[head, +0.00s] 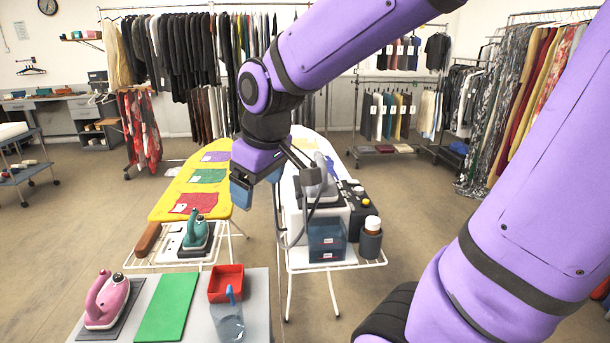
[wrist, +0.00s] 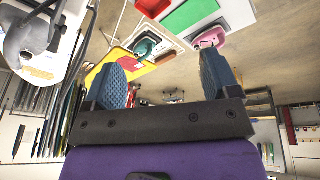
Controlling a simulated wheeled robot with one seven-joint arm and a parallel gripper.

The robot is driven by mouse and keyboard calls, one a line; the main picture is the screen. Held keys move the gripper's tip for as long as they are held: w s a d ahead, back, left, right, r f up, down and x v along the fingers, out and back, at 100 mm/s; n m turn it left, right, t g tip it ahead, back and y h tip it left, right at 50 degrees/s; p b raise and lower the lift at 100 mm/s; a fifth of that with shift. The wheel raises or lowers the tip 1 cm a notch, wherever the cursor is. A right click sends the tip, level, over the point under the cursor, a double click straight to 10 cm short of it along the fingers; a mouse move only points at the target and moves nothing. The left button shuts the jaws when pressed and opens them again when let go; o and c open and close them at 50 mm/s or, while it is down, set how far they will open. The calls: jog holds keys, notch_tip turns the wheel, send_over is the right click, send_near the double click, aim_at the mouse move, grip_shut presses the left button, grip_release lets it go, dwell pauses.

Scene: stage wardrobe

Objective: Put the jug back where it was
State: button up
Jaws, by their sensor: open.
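A clear bluish jug (head: 229,322) stands upright on the near grey table (head: 258,300), just in front of a red open box (head: 226,283). My gripper (head: 256,190) is in the air above the gap between the two ironing boards, well above and beyond the jug and not touching it. In the wrist view my gripper (wrist: 160,68) has its two blue pads wide apart with nothing between them. I cannot make out the jug in the wrist view.
A pink iron (head: 107,300) and a green mat (head: 167,308) share the near table. A teal iron (head: 196,233) rests on the yellow board's (head: 164,208) end. Right of my gripper, the white board (head: 290,218) carries a grey iron, blue tank (head: 327,240) and bottle (head: 371,224).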

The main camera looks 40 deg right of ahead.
jog(key=s+r+m+t, duration=0.1)
jog(key=s+r+m, duration=0.2)
jog(key=s, duration=0.8)
jog(key=shift+s+d+r+m+t, duration=0.15)
jog(key=shift+d+r+m+t, duration=0.2)
jog(key=shift+r, duration=0.6)
